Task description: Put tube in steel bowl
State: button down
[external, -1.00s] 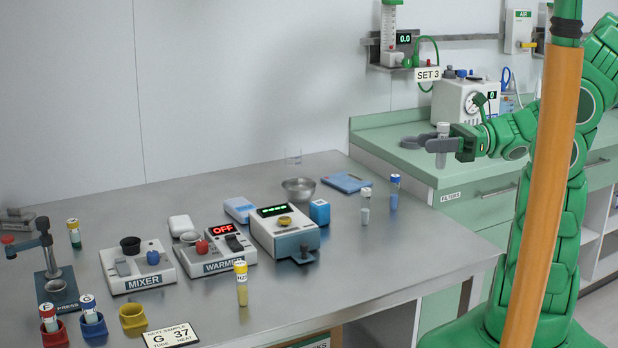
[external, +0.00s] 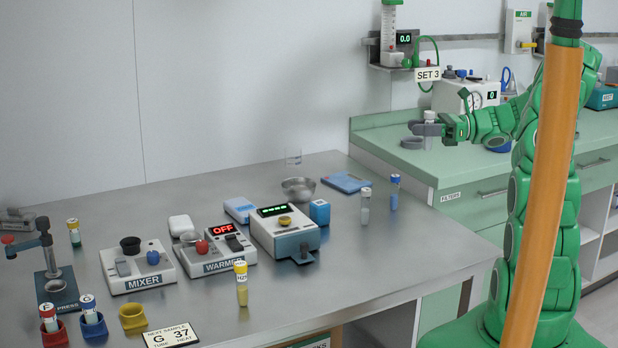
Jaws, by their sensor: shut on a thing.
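My gripper (external: 426,130) is shut on a tube (external: 430,116) with a pale cap and holds it upright in the air, to the right of the steel table. The fingers hide the tube's middle. The steel bowl (external: 298,194) stands near the back of the steel table, behind the white device with a green display. It is well to the left of my gripper and lower in the picture. No contents can be made out in it.
Tubes with white (external: 365,210), blue (external: 394,195) and yellow (external: 241,288) caps stand on the table.

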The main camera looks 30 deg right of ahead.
jog(key=w+a+n+g, duration=0.1)
jog(key=w+a+g, duration=0.15)
jog(key=w, duration=1.75)
jog(key=w+a+r+n+g+y, duration=0.15)
jog(key=w+a, duration=0.25)
jog(key=a, duration=0.6)
jog(key=w+a+r+n+g, duration=0.2)
jog(key=w+a+r+g, duration=0.15)
jog(key=a, duration=0.55)
jog(key=shift+t, duration=0.35)
jog(key=shift+w+f, duration=0.2)
jog(key=shift+f, duration=5.15)
jog(key=shift+w+f, duration=0.15)
jog(key=shift+f, duration=5.2)
jog(key=shift+a, duration=0.1)
jog(key=c, duration=0.8)
grip_release()
